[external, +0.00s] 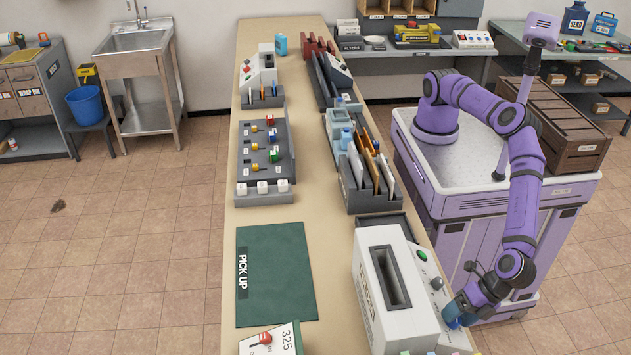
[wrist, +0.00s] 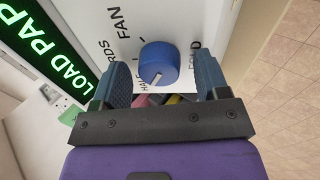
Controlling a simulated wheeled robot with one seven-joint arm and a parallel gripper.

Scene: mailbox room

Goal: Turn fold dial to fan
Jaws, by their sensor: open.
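The fold dial (wrist: 158,62) is a round blue knob with a white pointer line near its lower edge in the wrist view. It sits on a white panel (wrist: 185,25), with FAN printed to its upper left, a partly hidden HALF label at its lower left, and a partly covered label at its right. The pointer's exact setting is hard to tell. My gripper (wrist: 163,84) is open, its two fingers on either side of the dial with gaps visible. In the external view my gripper (external: 463,308) is at the right side of the white folding machine (external: 388,318).
A green-lit LOAD PAPER sign (wrist: 38,45) is left of the panel in the wrist view. In the external view, a green button (external: 421,254) and a grey knob (external: 437,283) sit on the machine's side. A green PICK UP mat (external: 280,275) lies left.

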